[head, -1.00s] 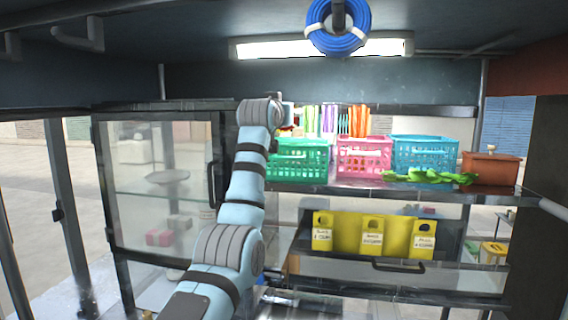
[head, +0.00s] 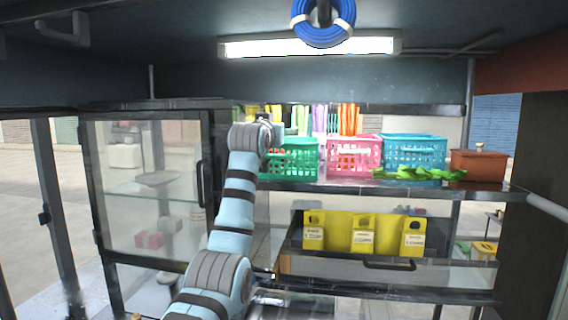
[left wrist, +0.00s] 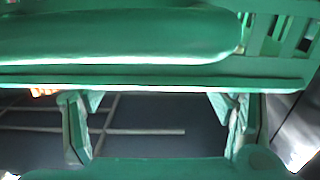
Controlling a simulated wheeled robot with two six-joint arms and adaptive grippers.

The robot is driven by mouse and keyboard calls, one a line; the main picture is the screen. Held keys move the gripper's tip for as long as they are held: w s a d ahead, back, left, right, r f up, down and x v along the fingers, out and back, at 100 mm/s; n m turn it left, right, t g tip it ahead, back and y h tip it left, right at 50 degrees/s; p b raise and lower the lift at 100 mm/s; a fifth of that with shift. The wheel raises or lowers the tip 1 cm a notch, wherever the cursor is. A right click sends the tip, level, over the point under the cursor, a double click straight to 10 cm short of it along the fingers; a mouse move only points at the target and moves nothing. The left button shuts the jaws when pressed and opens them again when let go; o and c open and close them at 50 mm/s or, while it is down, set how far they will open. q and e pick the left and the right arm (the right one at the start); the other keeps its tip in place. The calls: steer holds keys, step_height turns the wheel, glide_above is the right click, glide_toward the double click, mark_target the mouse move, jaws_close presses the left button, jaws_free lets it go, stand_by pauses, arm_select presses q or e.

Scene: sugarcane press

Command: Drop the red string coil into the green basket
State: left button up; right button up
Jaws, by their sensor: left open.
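The green basket (head: 291,158) stands on the shelf at the left end of a row of baskets. My left arm's wrist is at its left edge and covers part of it. My left gripper (left wrist: 156,112) is open, with nothing visible between its fingers. Its fingers are hidden in the head view. Green surfaces fill the upper part of the left wrist view, close to the camera. I cannot clearly make out the red string coil. A small orange-red patch shows at the left of the wrist view, but I cannot tell what it is. My right gripper is not in view.
A pink basket (head: 354,156) and a blue basket (head: 413,153) stand to the right of the green one. Green leaves (head: 418,174) lie in front, beside a brown box (head: 479,165). A blue coil (head: 323,22) hangs above.

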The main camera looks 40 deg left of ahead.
arm_select(q)
steer(key=v, duration=1.2)
